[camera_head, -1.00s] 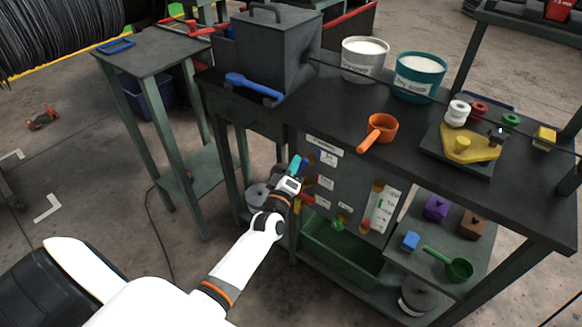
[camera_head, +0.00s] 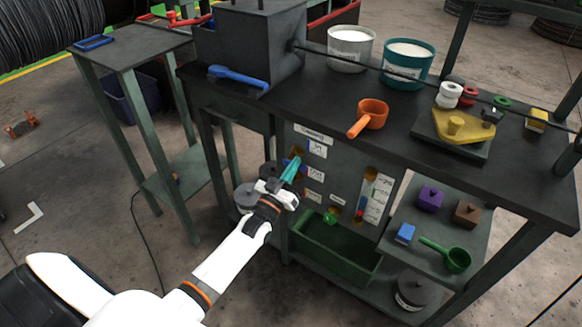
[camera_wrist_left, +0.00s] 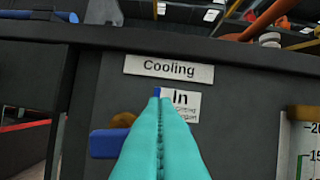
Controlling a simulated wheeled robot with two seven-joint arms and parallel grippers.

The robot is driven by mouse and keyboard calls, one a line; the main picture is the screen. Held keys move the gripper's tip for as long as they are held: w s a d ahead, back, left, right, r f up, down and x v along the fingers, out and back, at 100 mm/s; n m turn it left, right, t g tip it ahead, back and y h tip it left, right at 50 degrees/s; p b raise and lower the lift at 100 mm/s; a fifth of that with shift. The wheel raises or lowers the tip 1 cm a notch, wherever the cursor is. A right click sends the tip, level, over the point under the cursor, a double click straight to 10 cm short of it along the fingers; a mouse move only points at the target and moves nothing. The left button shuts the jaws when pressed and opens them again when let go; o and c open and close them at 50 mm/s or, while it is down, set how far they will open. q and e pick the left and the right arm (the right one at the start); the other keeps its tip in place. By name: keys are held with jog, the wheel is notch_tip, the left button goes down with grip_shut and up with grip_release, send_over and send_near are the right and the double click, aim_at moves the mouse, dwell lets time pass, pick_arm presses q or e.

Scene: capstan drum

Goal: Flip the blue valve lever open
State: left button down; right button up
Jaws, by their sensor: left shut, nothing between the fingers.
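The blue valve lever (camera_wrist_left: 107,142) shows in the left wrist view as a short bar lying roughly level, left of my fingers. A brass-coloured valve part (camera_wrist_left: 124,118) shows behind it, and the lever's right end is hidden by the fingers. In the head view only a small blue part of the lever (camera_head: 287,162) shows beside the fingertips. My left gripper (camera_head: 291,168) is shut and empty, its teal fingers pointing at the panel below the "Cooling" label (camera_wrist_left: 169,68). It also fills the lower middle of the left wrist view (camera_wrist_left: 160,105). I cannot tell if it touches the lever.
The dark bench top (camera_head: 310,100) overhangs the panel. A gauge with a scale (camera_head: 377,199) is right of the gripper, and a green trough (camera_head: 325,255) is below. An orange scoop (camera_head: 372,114) and a blue-handled tool (camera_head: 238,76) lie on the bench.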

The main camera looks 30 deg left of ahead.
pick_arm(q)
jog(key=shift+d+f+m+h+b, duration=0.15)
jog(key=shift+f+m+h, duration=0.1)
jog(key=shift+m, duration=0.45)
jog(key=shift+f+m+h+b, duration=0.15)
jog(key=shift+m+h, duration=0.1)
jog(key=shift+m, duration=0.45)
pick_arm(e)
jog(key=shift+f, duration=0.4)
jog(key=shift+d, duration=0.1)
pick_arm(q)
jog(key=shift+r, duration=0.1)
